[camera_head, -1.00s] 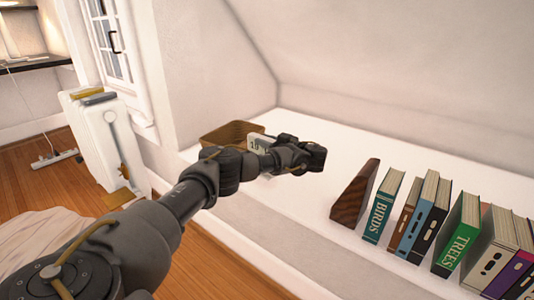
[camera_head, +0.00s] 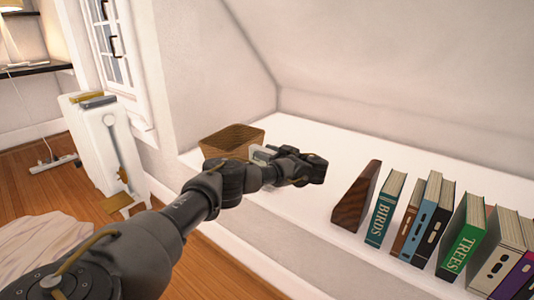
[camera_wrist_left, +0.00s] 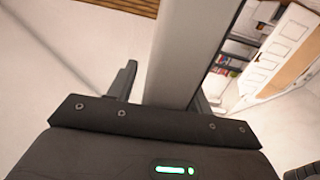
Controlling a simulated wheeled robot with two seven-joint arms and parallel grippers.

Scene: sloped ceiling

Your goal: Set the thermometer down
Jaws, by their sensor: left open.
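The thermometer (camera_head: 262,152) is a small pale grey block at the left part of the white ledge, partly hidden behind my left gripper (camera_head: 279,157). In the left wrist view the thermometer (camera_wrist_left: 185,45) is a grey upright slab between the two dark fingers of my left gripper (camera_wrist_left: 165,88). The fingers are open, with a gap visible at the left finger. I cannot tell whether the thermometer's base fully rests on the ledge. My right gripper is not in view.
A dark wooden bookend (camera_head: 356,198) and a row of books (camera_head: 385,210) stand to the right. The white ledge (camera_head: 330,142) is clear behind the gripper. A white radiator (camera_head: 95,145) stands at left.

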